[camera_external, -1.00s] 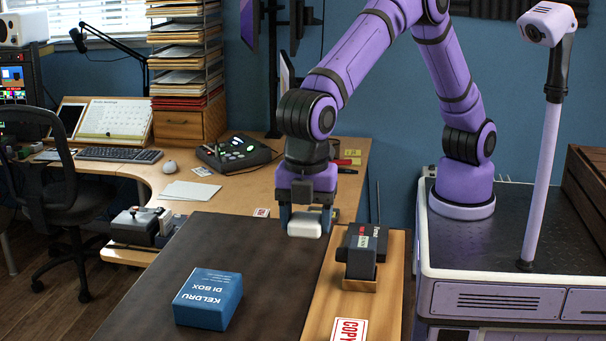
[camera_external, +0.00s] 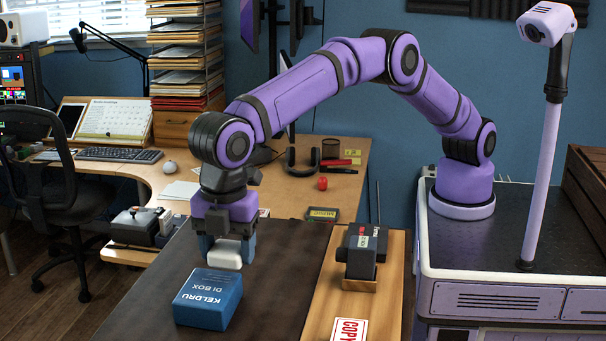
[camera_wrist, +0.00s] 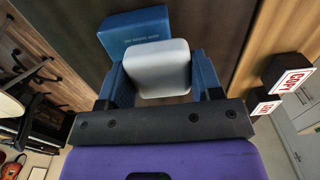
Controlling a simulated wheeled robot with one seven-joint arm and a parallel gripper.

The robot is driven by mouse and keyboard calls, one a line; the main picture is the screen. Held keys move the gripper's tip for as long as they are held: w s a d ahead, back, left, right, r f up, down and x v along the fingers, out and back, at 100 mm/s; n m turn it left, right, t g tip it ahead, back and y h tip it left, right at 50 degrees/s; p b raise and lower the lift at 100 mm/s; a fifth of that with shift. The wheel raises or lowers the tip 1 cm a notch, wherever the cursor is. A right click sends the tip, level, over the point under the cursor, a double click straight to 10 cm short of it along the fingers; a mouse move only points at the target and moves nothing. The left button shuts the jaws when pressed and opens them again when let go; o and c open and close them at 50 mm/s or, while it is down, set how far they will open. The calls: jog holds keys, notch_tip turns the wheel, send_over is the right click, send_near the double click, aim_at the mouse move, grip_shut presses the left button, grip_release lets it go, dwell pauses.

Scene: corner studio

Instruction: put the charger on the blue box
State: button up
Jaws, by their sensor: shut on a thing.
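The charger (camera_external: 224,256) is a small white block with rounded edges. My gripper (camera_external: 224,248) is shut on it, one blue finger on each side. In the wrist view the charger (camera_wrist: 158,70) fills the space between the fingers. The blue box (camera_external: 207,302), lettered "KELDRU DI BOX", sits on the dark tabletop. The charger is held at the box's far edge, slightly right of its middle; whether they touch I cannot tell. In the wrist view the blue box (camera_wrist: 128,30) shows beyond the charger, partly hidden by it.
The dark tabletop (camera_external: 275,270) right of the blue box is clear. Behind, a desk holds a red ball (camera_external: 322,183) and a small dark-framed device (camera_external: 322,214).

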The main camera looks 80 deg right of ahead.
aim_at(229, 265)
jog(key=shift+f, duration=1.6)
jog(key=shift+f, duration=0.1)
jog(key=o, duration=1)
notch_tip(229, 265, up, 12)
jog(key=shift+f, duration=0.1)
jog(key=shift+r, duration=0.2)
